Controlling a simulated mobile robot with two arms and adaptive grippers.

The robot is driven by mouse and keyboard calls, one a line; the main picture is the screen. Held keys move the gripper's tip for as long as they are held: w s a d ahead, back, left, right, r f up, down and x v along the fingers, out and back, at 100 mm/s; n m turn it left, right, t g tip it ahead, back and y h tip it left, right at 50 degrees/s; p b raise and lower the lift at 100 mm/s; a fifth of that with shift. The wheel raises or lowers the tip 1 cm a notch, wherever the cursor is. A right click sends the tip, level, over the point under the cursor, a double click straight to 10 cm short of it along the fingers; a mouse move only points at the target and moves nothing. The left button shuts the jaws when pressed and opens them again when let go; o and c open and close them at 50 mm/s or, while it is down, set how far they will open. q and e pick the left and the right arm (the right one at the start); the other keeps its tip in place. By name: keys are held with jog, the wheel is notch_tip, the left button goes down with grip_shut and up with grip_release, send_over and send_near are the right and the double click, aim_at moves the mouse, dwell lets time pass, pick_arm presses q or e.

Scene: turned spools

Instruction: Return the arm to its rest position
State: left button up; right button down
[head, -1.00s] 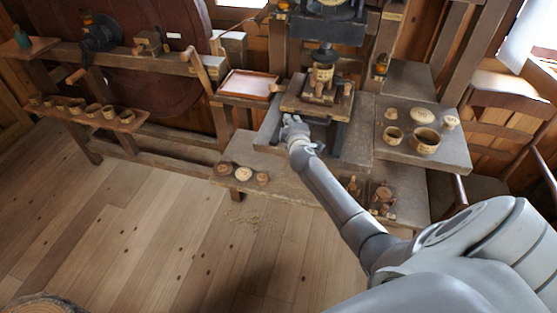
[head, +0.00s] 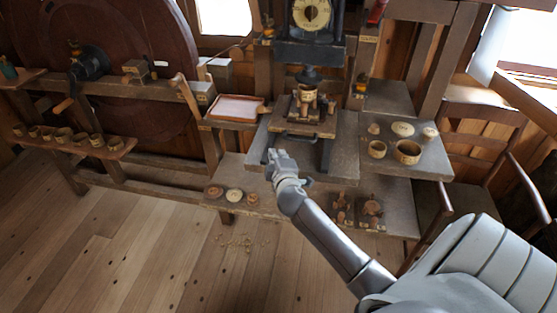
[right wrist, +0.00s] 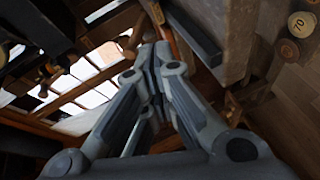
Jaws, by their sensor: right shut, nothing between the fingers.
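My right arm comes in from the lower right in the head view. Its gripper (head: 275,158) is shut and empty, in front of the press and a little left of the press's sliding plate (head: 318,129). In the right wrist view the fingers (right wrist: 152,50) are together with nothing between them. A wooden spool (head: 306,94) sits upright in the holder on the plate, under the press ram (head: 310,74). My left gripper is not in view.
A dial (head: 311,14) tops the press. A wooden tray (head: 235,108) stands left of it. Wooden rings (head: 407,152) and discs (head: 402,129) sit on the right shelf. Discs (head: 234,195) lie on the low bench. Cups (head: 80,139) line the left shelf. The floor (head: 150,250) is open at front left.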

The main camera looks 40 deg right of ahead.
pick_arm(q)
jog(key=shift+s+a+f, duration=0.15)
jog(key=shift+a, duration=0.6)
pick_arm(e)
jog(key=shift+v, duration=0.8)
jog(key=shift+d+f, duration=0.1)
